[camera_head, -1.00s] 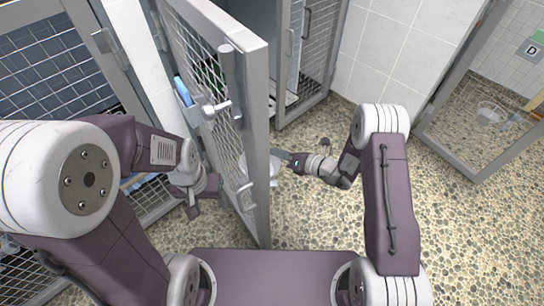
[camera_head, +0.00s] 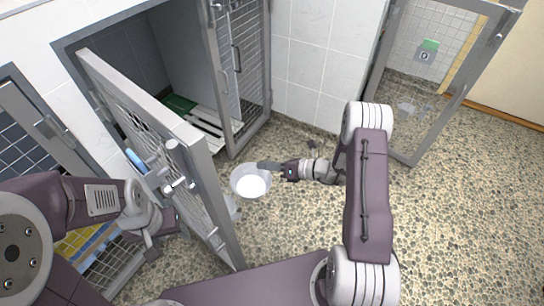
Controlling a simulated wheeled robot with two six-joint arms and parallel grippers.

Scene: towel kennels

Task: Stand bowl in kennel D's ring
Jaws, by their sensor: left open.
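A white bowl (camera_head: 250,184) is at the rim in my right gripper (camera_head: 268,166), which looks shut on it. The bowl looks level, above the pebbled floor. Kennel D is at the upper right, marked by a sign (camera_head: 425,54) with a green top on its tiled wall. A grey-framed door (camera_head: 458,92) stands at its front. A small pale round shape (camera_head: 406,107) shows low inside; I cannot tell if it is the ring. My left gripper (camera_head: 165,239) is open and empty beside the open mesh door at left.
An open mesh door (camera_head: 205,195) stands between my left gripper and the bowl. Its kennel holds a slatted bench (camera_head: 200,125) with a green mat. White tiled wall (camera_head: 308,75) separates this kennel from kennel D. Pebbled floor (camera_head: 440,220) is clear at right.

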